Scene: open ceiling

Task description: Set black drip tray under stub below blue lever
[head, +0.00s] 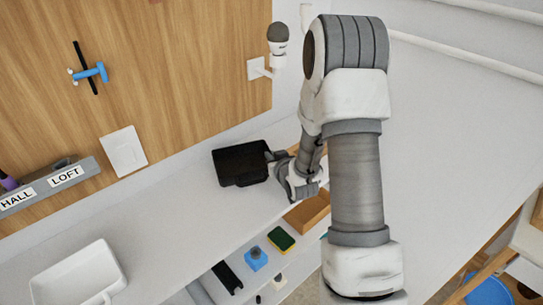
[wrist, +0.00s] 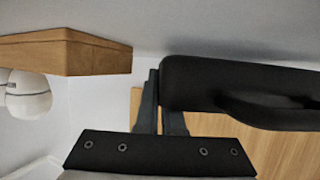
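The black drip tray (head: 238,168) is over the pale counter near the wooden wall panel; in the wrist view its dark wall and rim (wrist: 235,80) fill the upper right. My gripper (head: 272,158) is at the tray's right end. In the wrist view its two fingers (wrist: 160,100) are close together with the tray's end wall between them, one finger partly hidden by the tray. A blue lever fitting (head: 92,73) with a black bar across it is on the panel at upper left. I cannot clearly make out the stub below it.
A white tray (head: 80,275) is at the lower left. A grey rack labelled HALL and LOFT (head: 50,185) and a white plate (head: 123,151) are on the wall. A brown box (head: 307,212), sponge (head: 281,239) and blue block (head: 256,258) are below. The counter between the trays is clear.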

